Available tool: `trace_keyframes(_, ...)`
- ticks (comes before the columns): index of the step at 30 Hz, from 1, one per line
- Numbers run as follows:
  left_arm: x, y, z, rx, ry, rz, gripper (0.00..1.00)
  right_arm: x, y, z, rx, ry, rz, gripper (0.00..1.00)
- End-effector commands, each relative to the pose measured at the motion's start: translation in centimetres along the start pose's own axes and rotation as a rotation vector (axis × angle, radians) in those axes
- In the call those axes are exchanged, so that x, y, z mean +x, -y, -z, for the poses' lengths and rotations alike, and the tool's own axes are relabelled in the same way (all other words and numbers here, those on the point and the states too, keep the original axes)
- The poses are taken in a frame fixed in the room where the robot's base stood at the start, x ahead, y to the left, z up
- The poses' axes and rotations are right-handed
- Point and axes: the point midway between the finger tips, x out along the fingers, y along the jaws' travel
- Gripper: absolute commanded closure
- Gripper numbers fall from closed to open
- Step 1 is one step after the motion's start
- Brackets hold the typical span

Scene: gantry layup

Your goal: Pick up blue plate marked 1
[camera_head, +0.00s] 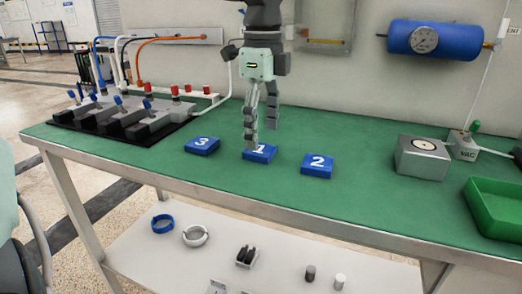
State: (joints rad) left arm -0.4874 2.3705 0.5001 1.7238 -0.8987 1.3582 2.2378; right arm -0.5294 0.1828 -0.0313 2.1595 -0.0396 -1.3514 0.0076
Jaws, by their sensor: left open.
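The blue plate marked 1 (264,156) lies flat on the green table top, between the plate marked 3 (202,146) on its left and the plate marked 2 (317,166) on its right. My left gripper (261,138) points down right over the plate marked 1. Its fingers are apart. One finger covers the left part of the plate and of its number; I cannot tell whether it touches the plate. The other finger ends higher in the picture, behind it. No right gripper can be made out.
A valve block (130,118) with hoses stands at the left. A grey box (422,156) and a green tray (497,208) stand at the right. A blue tank (435,39) hangs on the wall. Rings and small parts lie on the lower shelf (210,262). The table's front strip is clear.

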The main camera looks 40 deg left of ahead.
Motion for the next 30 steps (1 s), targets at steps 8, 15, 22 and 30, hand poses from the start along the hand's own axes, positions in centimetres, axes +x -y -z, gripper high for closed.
trace_keyframes(8, 3.1, -0.1, -0.2, -0.001, 0.000, 0.001, 0.28, 0.6, 0.1, -0.1, 0.001, 0.002, 0.004, 0.60)
trace_keyframes(15, 3.1, -0.1, -0.2, -0.001, 0.000, 0.002, 0.30, 0.6, 0.1, -0.1, 0.001, 0.002, 0.004, 0.60)
trace_keyframes(22, 3.1, -0.1, -0.2, -0.001, 0.000, 0.001, 0.59, 0.6, 0.1, -0.1, 0.000, 0.001, 0.004, 0.60)
trace_keyframes(30, 3.1, -0.1, -0.2, -0.001, 0.000, 0.001, 0.81, 0.6, 0.1, 0.0, 0.000, 0.001, 0.004, 0.60)
